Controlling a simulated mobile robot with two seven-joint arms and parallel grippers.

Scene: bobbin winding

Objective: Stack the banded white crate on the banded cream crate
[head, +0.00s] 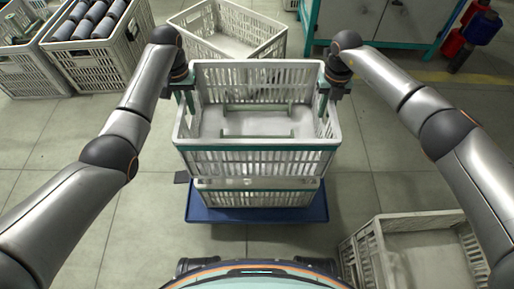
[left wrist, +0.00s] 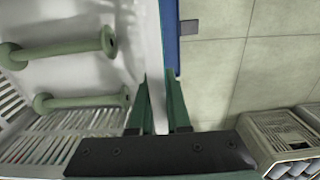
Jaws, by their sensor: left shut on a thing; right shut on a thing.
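The banded white crate (head: 258,163) with a teal band is level in the middle of the head view, with pale green bobbins (left wrist: 62,48) lying inside it. My left gripper (head: 183,88) is shut on its left wall; the teal fingers (left wrist: 161,108) pinch that wall in the left wrist view. My right gripper (head: 327,90) is shut on its right wall. The banded cream crate (head: 258,197) is directly below, mostly hidden by the white crate. I cannot tell whether the two crates touch.
The cream crate stands on a blue platform (head: 255,215). An open crate (head: 225,28) lies behind, and another (head: 415,250) stands at the lower right. Crates of grey rolls (head: 95,55) are at the upper left. A teal-framed cabinet (head: 375,22) and red and blue cylinders (head: 483,28) stand at the back right.

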